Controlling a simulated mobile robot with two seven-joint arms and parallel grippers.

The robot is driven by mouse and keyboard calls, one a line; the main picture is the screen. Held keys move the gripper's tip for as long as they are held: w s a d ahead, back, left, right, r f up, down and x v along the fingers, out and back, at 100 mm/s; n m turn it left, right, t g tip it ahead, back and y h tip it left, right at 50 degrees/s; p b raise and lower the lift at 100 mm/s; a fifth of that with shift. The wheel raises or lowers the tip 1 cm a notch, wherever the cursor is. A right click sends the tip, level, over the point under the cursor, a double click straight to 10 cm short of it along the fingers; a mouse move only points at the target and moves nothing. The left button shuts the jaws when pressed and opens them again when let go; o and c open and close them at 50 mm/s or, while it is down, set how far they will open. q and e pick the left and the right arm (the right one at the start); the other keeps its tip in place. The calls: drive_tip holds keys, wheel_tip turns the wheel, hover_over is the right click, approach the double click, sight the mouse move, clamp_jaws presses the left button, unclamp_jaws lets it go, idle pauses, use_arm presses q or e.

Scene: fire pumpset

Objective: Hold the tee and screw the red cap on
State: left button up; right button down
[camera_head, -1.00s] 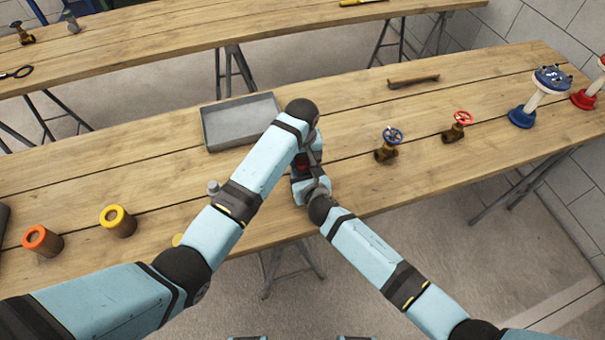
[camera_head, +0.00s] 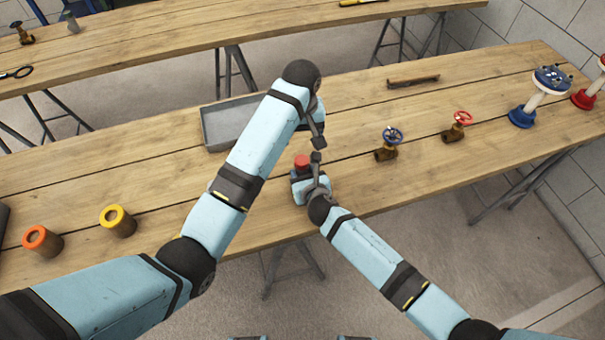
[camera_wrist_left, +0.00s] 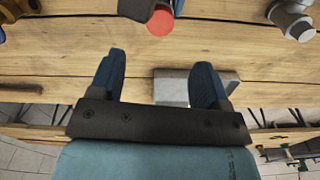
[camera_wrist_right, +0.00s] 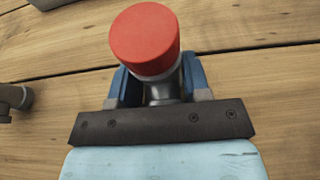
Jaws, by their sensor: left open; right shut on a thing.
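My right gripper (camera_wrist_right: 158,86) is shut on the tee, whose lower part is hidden. My left gripper (camera_head: 318,140) is open and empty, raised just beyond and to the right of the cap. In the left wrist view the cap (camera_wrist_left: 160,22) lies outside the open fingers (camera_wrist_left: 157,75).
A grey tray (camera_head: 212,128) stands behind my left arm, partly hidden. Blue-wheel (camera_head: 388,145) and red-wheel (camera_head: 458,126) valves stand to the right. A brown bar (camera_head: 413,81) lies at the back.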

drive_tip(key=shift+c, duration=2.4)
unclamp_jaws()
use_arm(q)
wheel_tip(320, 180, up, 2)
drive_tip(key=shift+r+p, duration=0.35)
use_arm(e)
drive_tip(key=v, duration=1.4)
